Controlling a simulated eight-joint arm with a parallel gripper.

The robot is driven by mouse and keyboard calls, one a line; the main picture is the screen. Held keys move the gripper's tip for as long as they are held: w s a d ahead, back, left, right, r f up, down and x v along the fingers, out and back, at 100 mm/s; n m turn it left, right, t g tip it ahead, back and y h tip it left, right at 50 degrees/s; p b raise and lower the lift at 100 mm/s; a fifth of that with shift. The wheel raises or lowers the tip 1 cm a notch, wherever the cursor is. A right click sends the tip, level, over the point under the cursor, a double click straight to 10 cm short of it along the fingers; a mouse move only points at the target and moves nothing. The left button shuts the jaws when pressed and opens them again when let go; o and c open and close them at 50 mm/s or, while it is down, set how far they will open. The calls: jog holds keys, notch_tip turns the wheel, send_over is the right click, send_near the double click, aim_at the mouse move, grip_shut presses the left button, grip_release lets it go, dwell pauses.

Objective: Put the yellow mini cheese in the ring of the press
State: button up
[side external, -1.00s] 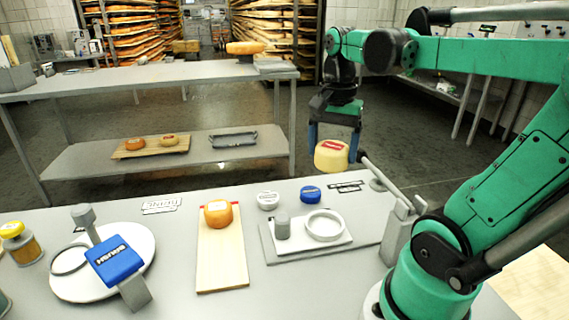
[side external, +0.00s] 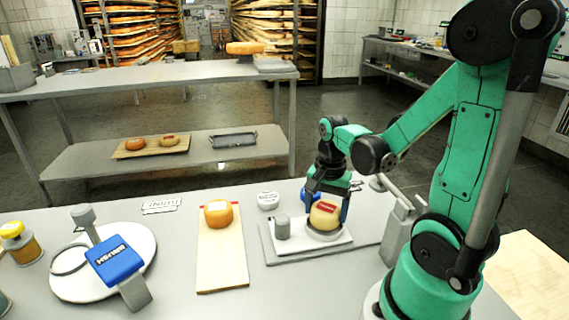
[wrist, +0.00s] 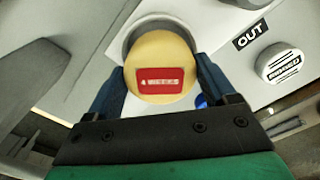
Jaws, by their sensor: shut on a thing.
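The yellow mini cheese (side external: 324,214) with a red label is held between the blue fingers of my gripper (side external: 326,206). It also shows in the wrist view (wrist: 160,52), with a finger on each side. In the wrist view the ring (wrist: 133,30) curves around the far left edge of the cheese. Whether the cheese is inside the ring or just above it, I cannot tell.
A grey cylinder (side external: 282,226) stands on the plate left of the ring. An orange cheese (side external: 218,213) sits on a wooden board (side external: 222,265) further left. A white round tin (side external: 268,200) is behind. A grey lever stand (side external: 398,235) is at right.

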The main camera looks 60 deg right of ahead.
aim_at(326, 208)
jog(key=shift+f, duration=0.6)
jog(key=o, duration=1.2)
jog(key=shift+f, duration=0.1)
notch_tip(326, 208, up, 12)
jog(key=w+a+n+t, duration=0.2)
jog(key=a+n, duration=0.2)
jog(key=n, duration=0.1)
jog(key=w+a+f+n+t, duration=0.1)
jog(key=w+a+n+t, duration=0.1)
jog(key=a+n, duration=0.2)
jog(key=w+a+n+t, duration=0.1)
jog(key=a+n+t, duration=0.2)
jog(key=n, duration=0.4)
jog(key=shift+w+a+f, duration=0.15)
jog(key=shift+w+a, duration=0.05)
jog(key=shift+a, duration=0.25)
jog(key=shift+w+a+f, duration=0.1)
jog(key=shift+w+a, duration=0.1)
jog(key=shift+a, duration=0.25)
